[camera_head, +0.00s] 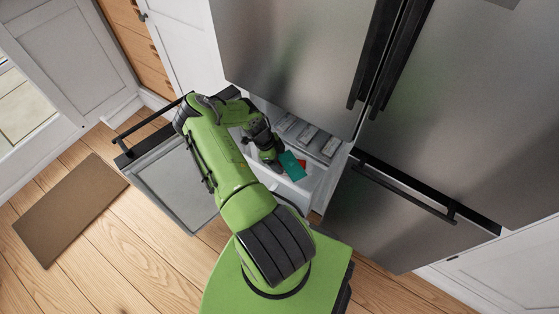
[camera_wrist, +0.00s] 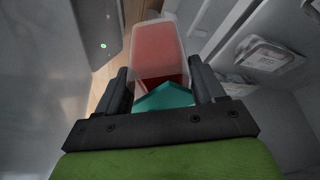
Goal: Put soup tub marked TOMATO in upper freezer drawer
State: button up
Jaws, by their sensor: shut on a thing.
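My gripper (camera_head: 280,160) is shut on a tub (camera_head: 302,163) with red contents, over the open freezer drawer (camera_head: 175,187). In the wrist view the tub (camera_wrist: 158,50) is translucent and boxy, between the two fingers of my gripper (camera_wrist: 163,88). A teal piece, apparently its lid, faces my palm. No marking on the tub can be read. The drawer is pulled out, its steel front and dark handle to the left of my arm. I cannot tell whether the tub touches the drawer floor.
Several pale labelled packs (camera_head: 310,138) lie in the rear part of the drawer; one pack (camera_wrist: 270,55) shows at right in the wrist view. Steel fridge doors (camera_head: 290,60) stand above. A closed drawer (camera_head: 400,215) is at right. A brown mat (camera_head: 70,208) lies on the wood floor.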

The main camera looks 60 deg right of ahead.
jog(key=shift+f+b, duration=0.55)
jog(key=shift+b, duration=0.35)
jog(key=o, duration=1.1)
jog(key=shift+r, duration=0.1)
jog(key=shift+r+p, duration=0.35)
jog(key=shift+p, duration=0.25)
jog(key=p+v, duration=0.2)
jog(key=v, duration=1)
jog(key=shift+r+p, duration=0.15)
jog(key=shift+p, duration=0.25)
jog(key=shift+a, duration=0.1)
